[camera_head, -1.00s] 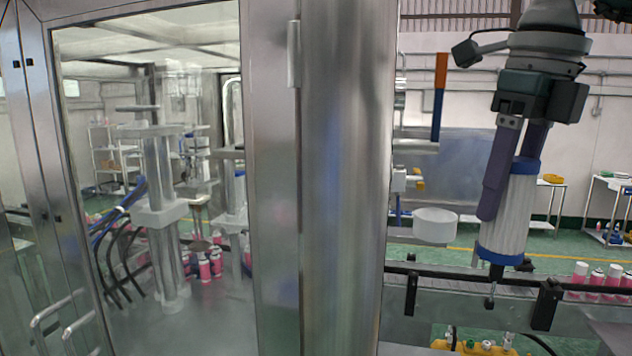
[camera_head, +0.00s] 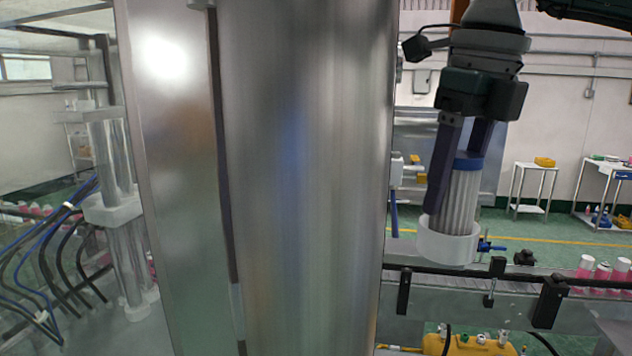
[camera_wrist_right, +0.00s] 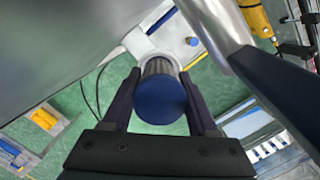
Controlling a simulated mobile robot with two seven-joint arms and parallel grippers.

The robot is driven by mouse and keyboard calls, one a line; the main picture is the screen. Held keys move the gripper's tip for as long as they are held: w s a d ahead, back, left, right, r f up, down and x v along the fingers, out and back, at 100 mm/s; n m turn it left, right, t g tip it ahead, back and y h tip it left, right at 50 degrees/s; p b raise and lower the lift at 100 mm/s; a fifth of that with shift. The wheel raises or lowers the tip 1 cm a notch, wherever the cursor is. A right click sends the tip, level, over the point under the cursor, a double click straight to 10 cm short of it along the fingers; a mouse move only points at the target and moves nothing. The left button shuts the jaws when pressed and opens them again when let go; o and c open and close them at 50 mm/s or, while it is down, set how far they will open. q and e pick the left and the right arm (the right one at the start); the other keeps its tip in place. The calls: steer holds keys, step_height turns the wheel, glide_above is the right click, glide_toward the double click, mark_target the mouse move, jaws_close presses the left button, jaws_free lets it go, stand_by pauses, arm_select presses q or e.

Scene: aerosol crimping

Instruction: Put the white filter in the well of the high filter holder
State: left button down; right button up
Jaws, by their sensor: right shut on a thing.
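The white filter (camera_head: 457,202) is a pleated upright cylinder with a blue cap. Its lower end is inside the rim of the round white filter holder (camera_head: 447,246), right of the steel column in the head view. Its bottom is hidden by the holder wall, so I cannot tell if it rests on the floor of the well. My right gripper (camera_head: 452,184) points down and is shut on the filter, with dark fingers on either side. In the right wrist view the blue cap (camera_wrist_right: 160,103) lies between the fingers, and the white holder (camera_wrist_right: 143,42) shows beyond it. My left gripper is not in view.
The wide steel column (camera_head: 305,180) stands close on the left of the holder. A conveyor (camera_head: 455,305) with a dark rail runs below it. Pink bottles with white caps (camera_head: 585,268) stand at the right. A yellow tank (camera_head: 465,346) is below the conveyor.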

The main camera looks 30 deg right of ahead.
steer(key=o, duration=1.4)
steer(key=r+p, duration=0.2)
steer(key=r, duration=0.1)
steer(key=s+r+p, duration=0.1)
steer(key=r+p, duration=0.2)
steer(key=r, duration=0.1)
steer(key=r+p, duration=0.2)
steer(key=r, duration=0.2)
steer(key=shift+s+p, duration=0.2)
steer(key=shift+p, duration=0.15)
steer(key=shift+s+r+p, duration=0.15)
steer(key=shift+r+p, duration=0.2)
steer(key=shift+r, duration=0.2)
